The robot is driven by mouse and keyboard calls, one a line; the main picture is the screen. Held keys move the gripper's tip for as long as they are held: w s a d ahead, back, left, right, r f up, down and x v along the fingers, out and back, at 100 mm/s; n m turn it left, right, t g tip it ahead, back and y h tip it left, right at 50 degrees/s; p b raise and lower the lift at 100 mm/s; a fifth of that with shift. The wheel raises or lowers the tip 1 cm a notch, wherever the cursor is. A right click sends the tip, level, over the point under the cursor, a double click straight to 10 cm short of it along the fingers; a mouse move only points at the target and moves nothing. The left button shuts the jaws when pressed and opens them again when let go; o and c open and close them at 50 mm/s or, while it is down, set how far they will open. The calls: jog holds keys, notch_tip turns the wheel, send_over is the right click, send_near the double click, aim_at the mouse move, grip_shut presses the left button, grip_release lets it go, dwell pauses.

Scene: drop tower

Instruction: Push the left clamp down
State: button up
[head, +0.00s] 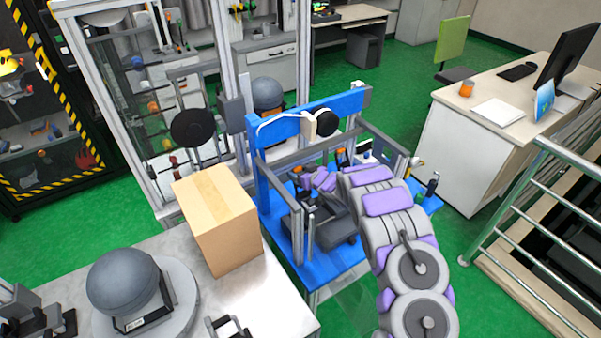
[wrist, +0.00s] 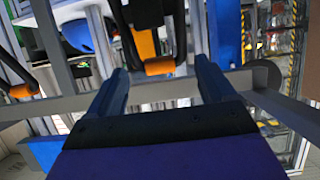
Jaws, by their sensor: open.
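An orange-handled clamp (wrist: 146,45) shows in the upper middle of the wrist view. Its orange tip (wrist: 160,66) appears between my two fingertips, without clear contact. A second clamp's orange tip (wrist: 22,90) is at the left edge of that view. I cannot tell for certain which one is the left clamp. My gripper (wrist: 162,76) is open with nothing held. The other clamp is hard to make out there.
Grey metal bars (head: 375,148) frame the rig around my gripper. A cardboard box (head: 217,222) and a grey helmet (head: 122,281) stand on the metal table (head: 285,312) at left. A desk (head: 452,122) and a handrail (head: 505,210) are at right.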

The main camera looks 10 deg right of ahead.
jog(key=shift+w+a+f, duration=0.15)
jog(key=shift+w+f, duration=0.05)
jog(key=shift+w, duration=0.2)
jog(key=c, duration=1.3)
